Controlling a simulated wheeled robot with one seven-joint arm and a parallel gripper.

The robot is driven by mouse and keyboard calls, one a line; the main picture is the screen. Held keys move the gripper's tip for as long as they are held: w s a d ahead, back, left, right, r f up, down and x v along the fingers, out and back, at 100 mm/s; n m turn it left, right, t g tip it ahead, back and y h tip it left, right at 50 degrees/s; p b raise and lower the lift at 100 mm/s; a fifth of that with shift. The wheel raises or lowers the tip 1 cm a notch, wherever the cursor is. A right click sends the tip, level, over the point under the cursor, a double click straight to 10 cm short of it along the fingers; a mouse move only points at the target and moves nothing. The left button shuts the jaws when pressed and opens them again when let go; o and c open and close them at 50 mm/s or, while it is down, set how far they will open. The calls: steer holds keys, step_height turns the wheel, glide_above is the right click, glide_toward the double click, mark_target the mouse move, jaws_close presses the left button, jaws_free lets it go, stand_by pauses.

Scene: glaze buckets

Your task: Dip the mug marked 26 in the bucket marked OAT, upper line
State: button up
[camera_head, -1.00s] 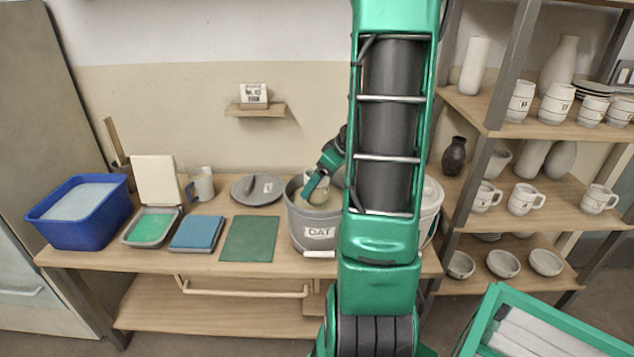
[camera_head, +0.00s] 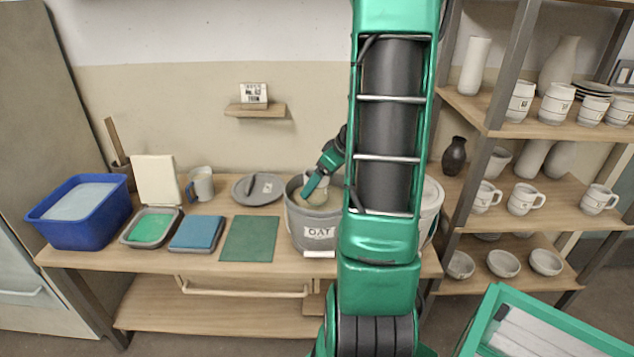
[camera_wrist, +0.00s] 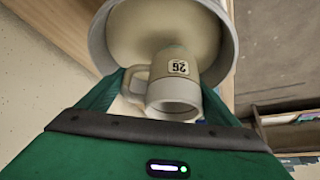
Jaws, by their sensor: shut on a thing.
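The mug marked 26 (camera_wrist: 178,68) is pale, with its handle on the left in the wrist view; its label reads upside down there. My gripper (camera_wrist: 165,92) is shut on the mug, one green finger on each side. The bucket marked OAT (camera_head: 319,234) is grey and stands on the bench, partly behind my arm in the head view. My gripper (camera_head: 313,186) reaches down inside its rim with the mug. In the wrist view the mug's far end meets the pale glaze (camera_wrist: 205,30); how deep it is against any line cannot be told.
A grey lid (camera_head: 258,188) lies left of the bucket. Another pale bucket (camera_head: 431,205) stands at right, beside a shelf of pottery.

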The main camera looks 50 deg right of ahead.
steer(key=shift+r, duration=3.85)
